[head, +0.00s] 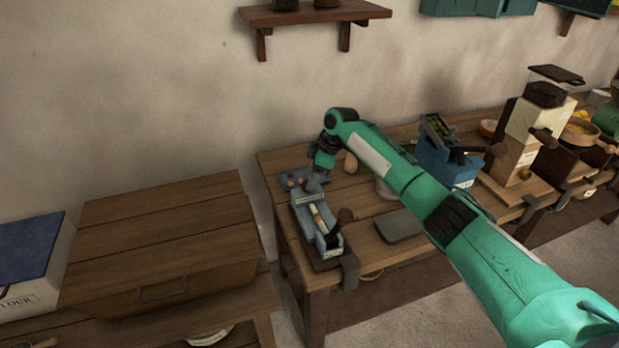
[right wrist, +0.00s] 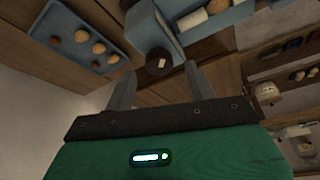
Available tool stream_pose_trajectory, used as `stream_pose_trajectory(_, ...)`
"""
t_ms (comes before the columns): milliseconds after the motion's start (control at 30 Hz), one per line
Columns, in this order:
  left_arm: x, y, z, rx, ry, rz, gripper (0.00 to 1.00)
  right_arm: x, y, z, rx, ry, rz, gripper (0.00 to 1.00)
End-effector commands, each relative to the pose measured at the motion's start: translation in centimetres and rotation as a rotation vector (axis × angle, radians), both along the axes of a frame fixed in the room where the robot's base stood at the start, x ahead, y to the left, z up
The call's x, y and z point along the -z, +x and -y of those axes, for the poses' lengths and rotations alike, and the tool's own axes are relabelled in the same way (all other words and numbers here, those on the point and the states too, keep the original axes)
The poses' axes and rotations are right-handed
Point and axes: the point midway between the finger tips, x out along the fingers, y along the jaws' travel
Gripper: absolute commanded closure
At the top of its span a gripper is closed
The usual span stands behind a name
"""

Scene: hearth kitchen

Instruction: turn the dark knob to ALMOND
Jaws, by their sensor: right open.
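The dark knob (right wrist: 157,62) is round with a small pale mark on top, at the end of a blue box-shaped device (right wrist: 178,38) in the right wrist view. My right gripper (right wrist: 160,72) is open, its two grey fingers apart with the knob showing between and just beyond their tips. I cannot tell whether they touch it. In the head view my right gripper (head: 313,184) points down at the far end of the blue device (head: 328,243), and the knob is hidden there. No ALMOND lettering is readable. My left gripper is not in view.
A blue tray of nuts (right wrist: 66,42) lies beside the device. A dark grey slab (head: 400,225) lies on the table right of it, under my arm. Another blue device (head: 450,168) and a cream grinder (head: 522,135) stand farther right. A wooden chest (head: 160,235) stands left.

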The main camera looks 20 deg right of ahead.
Motion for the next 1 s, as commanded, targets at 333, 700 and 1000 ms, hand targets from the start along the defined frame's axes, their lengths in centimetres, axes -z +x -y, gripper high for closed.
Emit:
stream_pose_trajectory(333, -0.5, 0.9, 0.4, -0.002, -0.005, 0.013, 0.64, 2.1, 0.3, -0.8, 0.001, 0.001, 0.001, 0.44)
stream_pose_trajectory(700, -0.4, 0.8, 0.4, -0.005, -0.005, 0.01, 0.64, 2.1, 0.3, -0.8, 0.001, 0.001, 0.001, 0.8)
stream_pose_trajectory(1000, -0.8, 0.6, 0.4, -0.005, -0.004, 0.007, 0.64, 2.0, 0.3, -0.8, 0.017, 0.001, 0.001, 0.89)
